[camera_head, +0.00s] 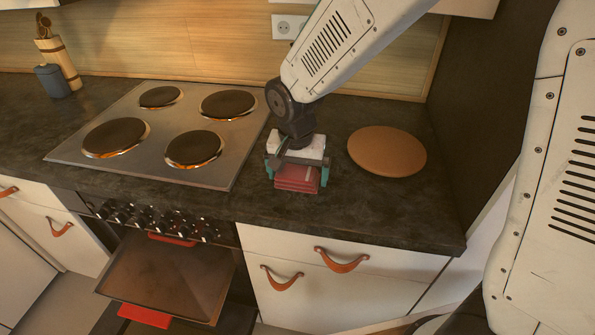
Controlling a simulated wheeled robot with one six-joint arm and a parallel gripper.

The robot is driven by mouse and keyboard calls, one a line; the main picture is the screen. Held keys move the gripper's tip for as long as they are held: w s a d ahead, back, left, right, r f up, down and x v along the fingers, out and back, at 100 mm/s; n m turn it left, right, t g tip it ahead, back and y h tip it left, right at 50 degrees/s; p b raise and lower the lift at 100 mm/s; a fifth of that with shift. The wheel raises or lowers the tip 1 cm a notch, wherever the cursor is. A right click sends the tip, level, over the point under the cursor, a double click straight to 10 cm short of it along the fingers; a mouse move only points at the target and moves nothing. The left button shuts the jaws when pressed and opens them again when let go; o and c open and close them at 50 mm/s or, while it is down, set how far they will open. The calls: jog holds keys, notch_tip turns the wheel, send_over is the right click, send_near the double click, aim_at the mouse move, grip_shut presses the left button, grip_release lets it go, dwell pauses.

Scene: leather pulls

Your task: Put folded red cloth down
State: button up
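The folded red cloth (297,179) is a small layered stack at the dark countertop, between the stove and a round wooden board. My gripper (297,176) points down over it, with a teal finger on each side of the cloth. The fingers appear closed in on the cloth's sides. The cloth's underside is at or just above the counter (370,215); I cannot tell whether it touches. The top of the cloth is hidden by the gripper body.
The stove (215,172) with several hotplates lies left of the gripper. The round wooden board (387,151) lies close on the right. Below, the oven is open with a tray (170,275) sticking out. A dark side wall bounds the counter on the right. The counter front is clear.

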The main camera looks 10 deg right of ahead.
aim_at(296, 178)
notch_tip(296, 178, up, 12)
jog(key=s, duration=0.1)
jog(key=shift+a+r, duration=0.15)
jog(key=shift+a, duration=0.1)
jog(key=s+d+r+n, duration=0.2)
jog(key=s+d, duration=0.6)
jog(key=s, duration=0.3)
jog(key=s+d+r+n, duration=0.1)
jog(key=s+d+n, duration=0.1)
jog(key=s+d, duration=0.7)
jog(key=shift+s+r, duration=0.4)
jog(key=shift+s, duration=0.75)
